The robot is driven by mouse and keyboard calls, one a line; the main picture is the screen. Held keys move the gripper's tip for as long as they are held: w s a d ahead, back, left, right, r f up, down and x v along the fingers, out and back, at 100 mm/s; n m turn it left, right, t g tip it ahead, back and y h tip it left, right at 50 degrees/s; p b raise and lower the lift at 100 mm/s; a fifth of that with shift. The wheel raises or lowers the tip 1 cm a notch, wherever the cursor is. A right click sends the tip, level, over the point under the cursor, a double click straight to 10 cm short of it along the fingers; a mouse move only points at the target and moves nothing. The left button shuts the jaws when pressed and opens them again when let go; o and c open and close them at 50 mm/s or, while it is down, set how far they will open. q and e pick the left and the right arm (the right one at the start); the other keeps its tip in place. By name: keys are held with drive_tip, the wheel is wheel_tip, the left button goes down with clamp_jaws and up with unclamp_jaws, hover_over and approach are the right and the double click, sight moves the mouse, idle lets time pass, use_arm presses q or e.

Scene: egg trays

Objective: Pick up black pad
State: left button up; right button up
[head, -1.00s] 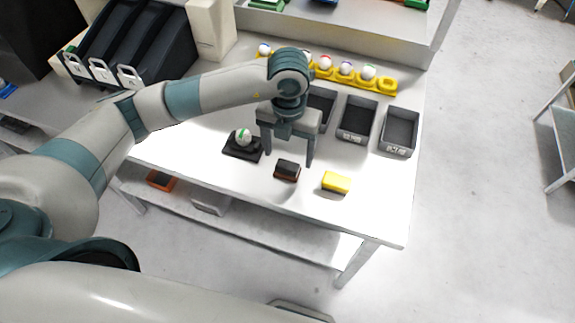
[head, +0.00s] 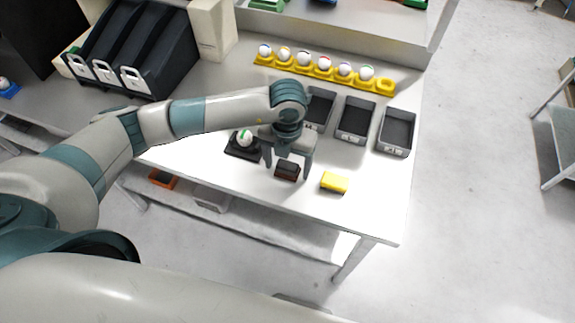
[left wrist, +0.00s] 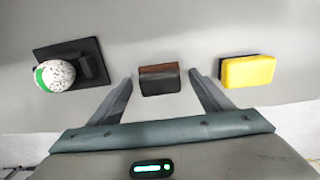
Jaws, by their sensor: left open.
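The black pad (head: 287,169) is a small dark block with a brown edge, lying on the white table. It also shows in the left wrist view (left wrist: 160,82), between and just beyond my fingertips. My left gripper (head: 286,174) is open, with one finger on each side of the pad in the head view. In the left wrist view the left gripper (left wrist: 160,82) has its fingers spread and apart from the pad. My right gripper is not in view.
A black stand (head: 240,152) with a speckled egg (head: 244,138) is left of the pad. A yellow sponge (head: 334,182) lies to its right. Grey bins (head: 356,120) and a yellow egg tray (head: 385,86) stand behind. The table's front right is clear.

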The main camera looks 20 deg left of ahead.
sight(288, 165)
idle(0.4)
use_arm(q)
drive_tip(key=c, duration=1.1)
drive_tip(key=shift+c, duration=0.2)
drive_tip(key=shift+r, duration=0.1)
drive_tip(key=shift+w+r+b, duration=0.1)
drive_tip(key=shift+r+b, duration=0.4)
wheel_tip(288, 165, up, 2)
drive_tip(key=shift+r+b, duration=0.15)
drive_tip(key=shift+b, duration=0.5)
drive_tip(key=s+d+r+b, duration=0.1)
drive_tip(key=s+r+b, duration=0.1)
drive_tip(key=s+r, duration=0.5)
drive_tip(key=shift+s+d+r+b, duration=0.25)
drive_tip(key=shift+s+b, duration=0.15)
drive_tip(key=shift+s, duration=2)
drive_tip(key=shift+o, duration=0.5)
